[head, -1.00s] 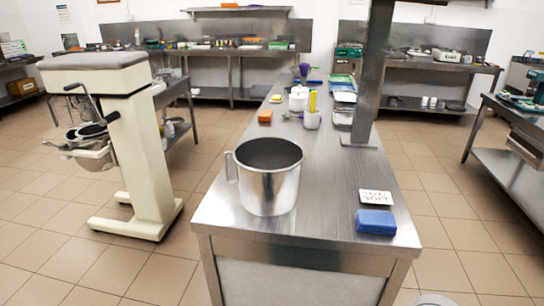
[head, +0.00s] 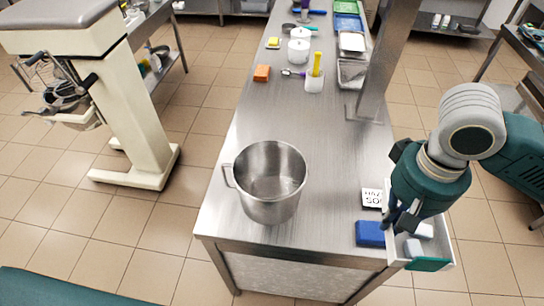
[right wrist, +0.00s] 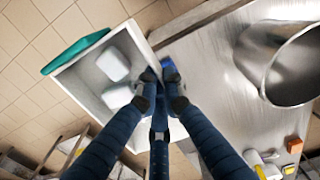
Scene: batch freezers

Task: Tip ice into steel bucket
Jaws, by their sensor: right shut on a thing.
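The steel bucket (head: 268,182) stands upright on the steel table, with its handle to the left; I see no ice in it. The bin sits beside the table edge, right of the bucket. In the right wrist view the bin (right wrist: 77,92) holds pale ice blocks (right wrist: 113,63), and the gripper (right wrist: 161,80) is at its wall. The bucket (right wrist: 290,68) is at right there. My left gripper is out of view.
A blue sponge (head: 369,233) and a small lettered card (head: 372,198) lie between bucket and bin. A steel post (head: 385,75) rises behind them. An orange block (head: 262,73), white pots (head: 299,47) and trays (head: 352,73) are farther back. The tabletop around the bucket is clear.

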